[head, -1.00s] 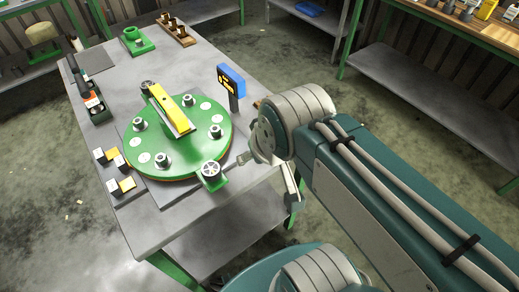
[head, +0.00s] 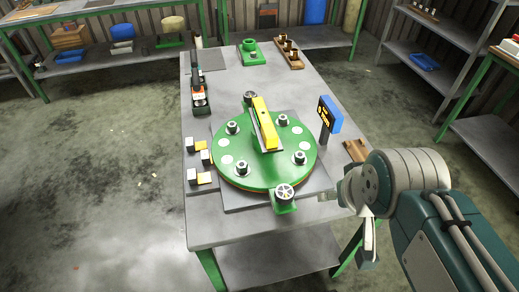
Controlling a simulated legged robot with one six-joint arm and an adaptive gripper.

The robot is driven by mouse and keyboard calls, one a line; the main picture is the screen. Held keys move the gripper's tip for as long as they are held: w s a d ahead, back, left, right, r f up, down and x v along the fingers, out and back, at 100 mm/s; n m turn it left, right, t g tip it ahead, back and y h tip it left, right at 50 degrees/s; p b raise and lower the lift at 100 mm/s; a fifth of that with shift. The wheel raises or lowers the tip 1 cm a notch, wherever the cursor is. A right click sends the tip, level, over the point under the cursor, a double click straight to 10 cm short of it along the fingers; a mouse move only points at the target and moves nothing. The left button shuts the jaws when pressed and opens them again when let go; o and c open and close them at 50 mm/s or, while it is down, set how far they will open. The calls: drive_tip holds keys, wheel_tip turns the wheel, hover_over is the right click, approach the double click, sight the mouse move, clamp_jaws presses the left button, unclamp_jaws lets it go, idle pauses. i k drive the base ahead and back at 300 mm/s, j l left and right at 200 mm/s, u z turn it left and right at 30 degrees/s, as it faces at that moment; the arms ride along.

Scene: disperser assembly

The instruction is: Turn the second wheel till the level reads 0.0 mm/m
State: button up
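A round green disc (head: 231,172) lies on a grey plate on the metal table (head: 222,232). A yellow level (head: 265,122) lies across its middle. A small handwheel (head: 285,192) on a green bracket stands at the disc's front edge. A second wheel-like part (head: 249,97) shows at the back edge. I cannot tell which is the second wheel. A blue display (head: 330,115) stands right of the disc; its reading is too small to read. My gripper (head: 367,243) hangs past the table's right edge, apart from the front wheel. Its fingers are partly hidden behind my arm.
Small white and yellow blocks (head: 199,160) sit left of the disc. A tool holder (head: 200,103), a green fixture (head: 251,52) and a wooden rack (head: 289,53) stand behind. A brown piece (head: 355,150) lies near the right edge. The floor left of the table is clear.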

sight(284, 194)
drive_tip(key=k+j+z, duration=0.1)
drive_tip(key=k+j, duration=0.2)
drive_tip(key=k+j+z, duration=0.2)
drive_tip(key=j, duration=0.25)
drive_tip(key=k+j+z, duration=0.25)
drive_tip(key=j, duration=0.15)
drive_tip(key=i+j+z, duration=0.15)
drive_tip(key=j, duration=0.3)
drive_tip(key=j+z, duration=0.2)
drive_tip(key=j, duration=0.2)
drive_tip(key=i+j+z, duration=0.15)
drive_tip(key=j, duration=0.3)
drive_tip(key=i+j, duration=0.2)
drive_tip(key=j, duration=0.2)
drive_tip(key=z, duration=0.05)
